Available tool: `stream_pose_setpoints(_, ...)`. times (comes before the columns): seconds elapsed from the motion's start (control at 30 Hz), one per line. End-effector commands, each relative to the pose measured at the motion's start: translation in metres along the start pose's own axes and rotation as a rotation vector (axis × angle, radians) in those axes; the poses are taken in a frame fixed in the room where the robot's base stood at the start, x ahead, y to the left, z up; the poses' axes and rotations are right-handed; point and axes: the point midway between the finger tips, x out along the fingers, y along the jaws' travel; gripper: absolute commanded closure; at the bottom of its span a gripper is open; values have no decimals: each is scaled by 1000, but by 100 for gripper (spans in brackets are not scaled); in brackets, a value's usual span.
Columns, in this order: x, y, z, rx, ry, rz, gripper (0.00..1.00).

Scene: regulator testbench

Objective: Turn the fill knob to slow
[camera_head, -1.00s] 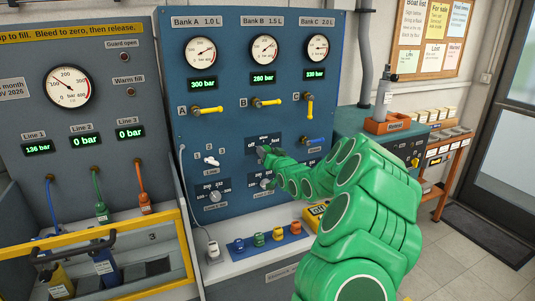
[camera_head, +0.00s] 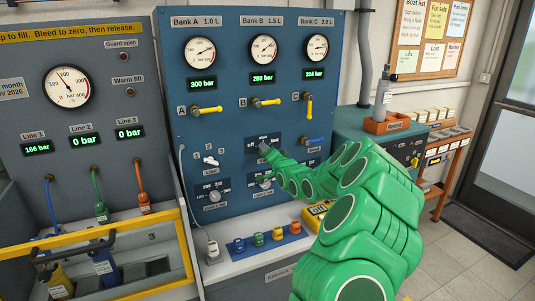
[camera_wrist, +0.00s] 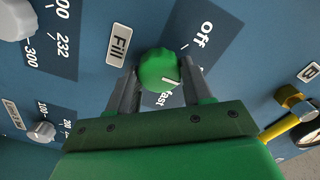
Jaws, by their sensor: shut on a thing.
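The green fill knob (camera_wrist: 158,68) sits between the two grey fingers of my gripper (camera_wrist: 158,88) in the wrist view, beside the label "Fill" (camera_wrist: 120,45). The fingers are shut on it from both sides. A white mark on the knob lies on its lower right, close to the word "fast"; "Off" stands at the upper right. The "slow" word is not visible there. In the head view the dark fill plate (camera_head: 277,137) on the blue panel shows "slow" at the top; my gripper (camera_head: 265,150) covers most of the knob.
Yellow valve handles (camera_head: 207,110) lie above the knob, and a blue handle (camera_head: 314,141) is to its right. Regulator knobs (camera_head: 214,196) sit below left. The Line 1 display (camera_head: 37,149) reads 166 bar. A shelf with small coloured parts (camera_head: 260,240) is below.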

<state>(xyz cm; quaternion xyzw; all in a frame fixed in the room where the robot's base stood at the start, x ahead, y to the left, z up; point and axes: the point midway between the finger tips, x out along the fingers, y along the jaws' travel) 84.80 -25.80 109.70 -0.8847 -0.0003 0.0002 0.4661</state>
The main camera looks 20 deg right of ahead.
Motion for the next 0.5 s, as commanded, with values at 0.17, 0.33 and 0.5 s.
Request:
stream_pose_setpoints(0.17,0,0,-2,14,4,0,80)
stream_pose_setpoints(0.33,0,0,-3,14,5,0,80)
stream_pose_setpoints(0.5,0,0,-3,13,5,0,45)
